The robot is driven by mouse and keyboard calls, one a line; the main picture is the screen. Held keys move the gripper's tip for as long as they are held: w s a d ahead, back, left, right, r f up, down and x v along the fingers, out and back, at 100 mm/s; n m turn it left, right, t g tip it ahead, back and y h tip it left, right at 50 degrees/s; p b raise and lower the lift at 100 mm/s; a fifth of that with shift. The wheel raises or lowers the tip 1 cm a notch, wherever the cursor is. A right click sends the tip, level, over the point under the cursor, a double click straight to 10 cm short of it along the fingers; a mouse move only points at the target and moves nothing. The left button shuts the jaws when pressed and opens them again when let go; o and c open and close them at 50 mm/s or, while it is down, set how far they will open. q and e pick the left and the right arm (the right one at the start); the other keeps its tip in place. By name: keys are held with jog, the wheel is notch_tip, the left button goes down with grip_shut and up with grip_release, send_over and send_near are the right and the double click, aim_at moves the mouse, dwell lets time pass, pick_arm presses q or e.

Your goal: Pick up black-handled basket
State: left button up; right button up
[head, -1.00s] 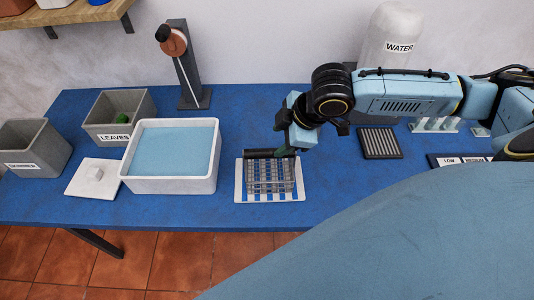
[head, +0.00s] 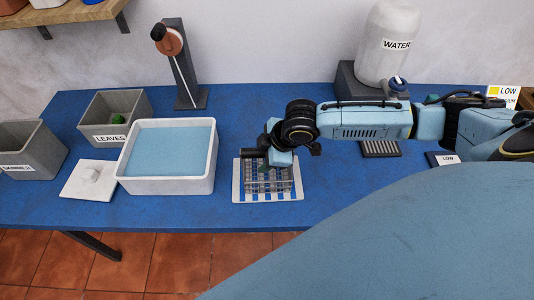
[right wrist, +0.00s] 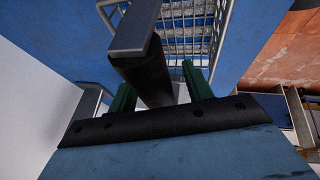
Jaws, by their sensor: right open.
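The wire basket (head: 283,180) stands on a white and blue striped mat (head: 240,190) at the middle of the table. Its black handle (head: 248,153) sticks out at the back left of the basket. The basket's wire mesh also shows at the top of the right wrist view (right wrist: 199,25). My right gripper (head: 268,162) is over the handle side of the basket. In the right wrist view its two green fingers are apart, with the black handle (right wrist: 146,78) between them; I cannot tell whether they touch it. My left gripper is not in view.
A white tub of water (head: 125,186) stands left of the mat, beside a white lid (head: 80,185). Grey bins, one marked LEAVES (head: 95,130), stand further left. A dark stand (head: 185,75) is behind. The WATER tank (head: 385,60) stands back right.

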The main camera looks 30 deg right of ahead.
jog(key=shift+f+p, duration=0.2)
jog(key=shift+p, duration=0.1)
dwell(0.5)
grip_shut()
